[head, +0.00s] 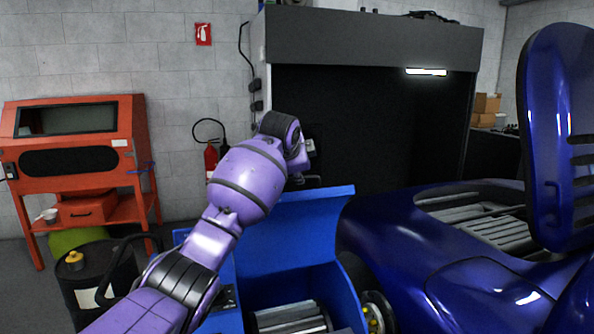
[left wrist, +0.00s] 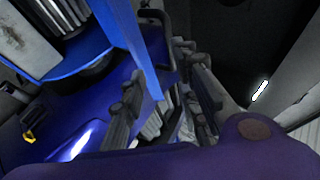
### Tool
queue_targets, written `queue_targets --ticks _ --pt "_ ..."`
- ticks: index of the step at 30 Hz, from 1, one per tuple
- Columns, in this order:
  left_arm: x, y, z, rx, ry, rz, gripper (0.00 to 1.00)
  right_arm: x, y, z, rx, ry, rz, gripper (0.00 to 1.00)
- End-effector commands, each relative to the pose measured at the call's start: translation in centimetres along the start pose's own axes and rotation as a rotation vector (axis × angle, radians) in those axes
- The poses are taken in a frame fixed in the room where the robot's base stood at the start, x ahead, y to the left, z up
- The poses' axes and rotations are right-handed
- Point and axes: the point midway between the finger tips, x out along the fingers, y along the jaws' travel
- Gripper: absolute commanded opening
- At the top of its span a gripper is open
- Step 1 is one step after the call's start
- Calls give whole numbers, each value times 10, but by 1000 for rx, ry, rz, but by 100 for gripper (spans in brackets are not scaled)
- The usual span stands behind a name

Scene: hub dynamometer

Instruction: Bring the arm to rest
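My left arm (head: 247,180), purple with dark joint bands, reaches up from the lower left of the head view. It bends at a dark wrist joint above the blue machine. My left gripper (head: 311,181) is small and dark there, partly hidden behind the arm and hard to make out against the black booth. In the left wrist view the gripper (left wrist: 163,85) shows two grey fingers spread apart, with nothing visible held between them. Blue bodywork with slats shows behind the gap. My right gripper is in neither view.
The blue machine (head: 300,225) with an upright panel and a roller (head: 288,316) lies below my arm. A dark blue car (head: 430,265) stands at the right. An orange cabinet (head: 88,182), a black drum (head: 92,284) and a red extinguisher (head: 211,160) are at the left and back.

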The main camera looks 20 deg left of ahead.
Motion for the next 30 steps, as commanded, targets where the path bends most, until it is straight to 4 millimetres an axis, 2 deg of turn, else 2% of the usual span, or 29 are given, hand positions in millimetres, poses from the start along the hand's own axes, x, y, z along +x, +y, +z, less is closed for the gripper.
queue_targets --ticks 6,18,20,22,25,26,27,30 --pt "-14 1 0 0 0 1 29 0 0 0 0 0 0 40" --pt "-15 -1 -1 -31 6 -7 29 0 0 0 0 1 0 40" --pt "-16 -8 -5 -74 22 -35 29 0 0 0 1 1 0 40" --pt "-23 -24 -16 -132 63 -99 29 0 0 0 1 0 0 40" --pt "-40 -45 -41 -202 145 -196 29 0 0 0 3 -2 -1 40" --pt "-42 -45 -50 -229 179 -224 29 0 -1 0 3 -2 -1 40" --pt "-39 -36 -57 -265 219 -249 29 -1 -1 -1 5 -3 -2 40" --pt "-28 -10 -62 -325 278 -273 29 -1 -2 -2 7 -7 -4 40"
